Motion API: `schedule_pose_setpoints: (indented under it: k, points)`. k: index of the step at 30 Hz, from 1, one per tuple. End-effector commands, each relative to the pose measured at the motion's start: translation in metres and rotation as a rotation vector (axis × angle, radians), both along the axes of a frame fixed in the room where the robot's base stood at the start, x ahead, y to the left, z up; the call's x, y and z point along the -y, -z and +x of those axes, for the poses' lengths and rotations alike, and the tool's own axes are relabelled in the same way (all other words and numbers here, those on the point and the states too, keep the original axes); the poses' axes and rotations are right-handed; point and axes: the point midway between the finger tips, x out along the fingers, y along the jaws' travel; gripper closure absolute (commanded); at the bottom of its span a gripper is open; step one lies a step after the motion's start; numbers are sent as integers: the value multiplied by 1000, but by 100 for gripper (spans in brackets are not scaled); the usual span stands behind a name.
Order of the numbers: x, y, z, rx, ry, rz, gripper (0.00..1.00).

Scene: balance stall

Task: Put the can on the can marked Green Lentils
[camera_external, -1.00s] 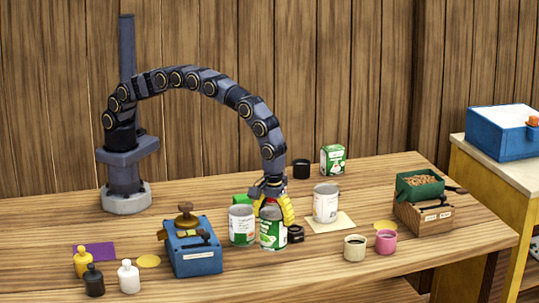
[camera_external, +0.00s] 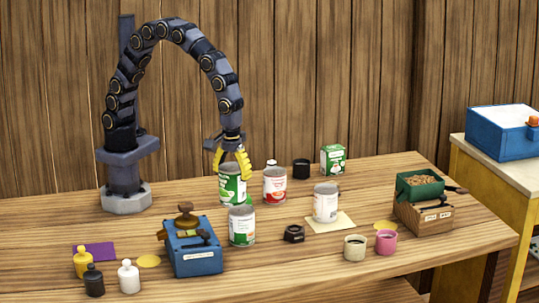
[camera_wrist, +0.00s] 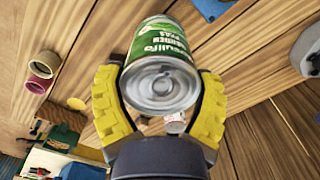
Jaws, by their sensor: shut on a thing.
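My gripper (camera_external: 233,166) is shut on a can with a green and white label (camera_external: 232,186), which hangs upright above the table. The held can (camera_wrist: 162,70) fills the upper middle of the wrist view between the yellow fingers; its label seems to end in "Peas". A can with a white, green and red label (camera_external: 242,227) stands just in front of and below it. A red-labelled can (camera_external: 275,186) stands to its right. A pale-labelled can (camera_external: 326,203) stands on a cream sheet. I cannot read which one says Green Lentils.
A blue box with a brown knob (camera_external: 197,250) stands front left. A low black object (camera_external: 294,234) lies between the cans. A black jar (camera_external: 301,169) and a green box (camera_external: 333,159) stand behind. Two cups (camera_external: 370,245) are at front right.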

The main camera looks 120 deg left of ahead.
Motion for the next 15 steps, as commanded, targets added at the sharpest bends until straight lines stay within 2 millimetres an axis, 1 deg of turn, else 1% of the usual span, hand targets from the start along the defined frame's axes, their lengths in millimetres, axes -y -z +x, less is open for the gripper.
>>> schedule_pose_setpoints:
  k: [5, 10, 15]
  points:
    - [-10, -26, -22, 8, 89, 1, 63]
    - [-25, -57, -60, 10, 234, 3, 63]
    - [-38, -78, -99, 7, 368, 4, 63]
